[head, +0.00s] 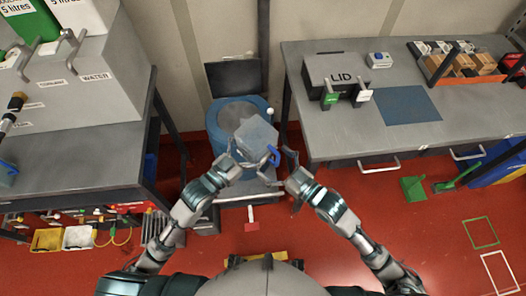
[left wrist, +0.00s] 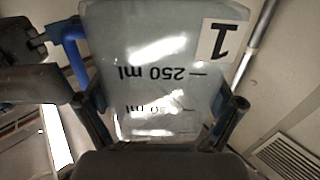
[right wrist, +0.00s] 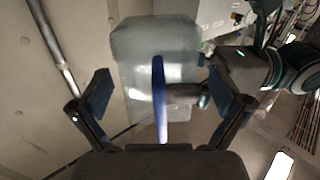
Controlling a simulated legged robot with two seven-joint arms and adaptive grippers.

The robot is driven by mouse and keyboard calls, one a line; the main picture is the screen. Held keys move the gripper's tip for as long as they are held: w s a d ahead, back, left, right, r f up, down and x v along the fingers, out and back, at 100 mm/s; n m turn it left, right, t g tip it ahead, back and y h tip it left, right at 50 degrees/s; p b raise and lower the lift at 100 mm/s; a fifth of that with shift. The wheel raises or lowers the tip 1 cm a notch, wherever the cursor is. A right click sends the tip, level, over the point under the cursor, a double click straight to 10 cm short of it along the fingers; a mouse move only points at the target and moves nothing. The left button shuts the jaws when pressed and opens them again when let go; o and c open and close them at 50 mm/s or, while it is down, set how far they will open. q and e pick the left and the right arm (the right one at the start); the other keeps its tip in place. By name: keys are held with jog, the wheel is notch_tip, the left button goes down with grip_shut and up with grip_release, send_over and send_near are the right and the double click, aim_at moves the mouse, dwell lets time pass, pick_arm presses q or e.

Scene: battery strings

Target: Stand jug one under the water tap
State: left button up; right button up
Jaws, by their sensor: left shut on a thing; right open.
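Jug one (head: 256,134) is a grey translucent jug with a blue handle (head: 272,156). It is held up in front of me, over the blue drum. My left gripper (head: 243,155) is shut on its body; the left wrist view shows the jug (left wrist: 165,70) between the fingers, its "1" label and 250 ml mark upside down there. My right gripper (head: 286,163) is open beside the handle, which stands between its fingers in the right wrist view (right wrist: 159,95). A grey tap (head: 70,42) is above the WATER label (head: 97,77) on the left grey cabinet.
A green container and a second tap (head: 22,65) are left of the WATER label. The blue drum (head: 224,120) stands on the floor between the benches. The right bench (head: 440,125) holds a LID box (head: 340,80), a blue mat (head: 408,104) and an orange tray.

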pick_arm(q)
jog(key=shift+s, duration=0.1)
pick_arm(e)
jog(key=x, duration=0.5)
jog(key=shift+a, duration=0.15)
pick_arm(q)
jog(key=shift+s+d, duration=0.1)
pick_arm(e)
jog(key=shift+s, duration=0.1)
jog(key=c, duration=0.8)
pick_arm(q)
jog(key=o, duration=1.2)
pick_arm(e)
jog(key=shift+c, duration=0.2)
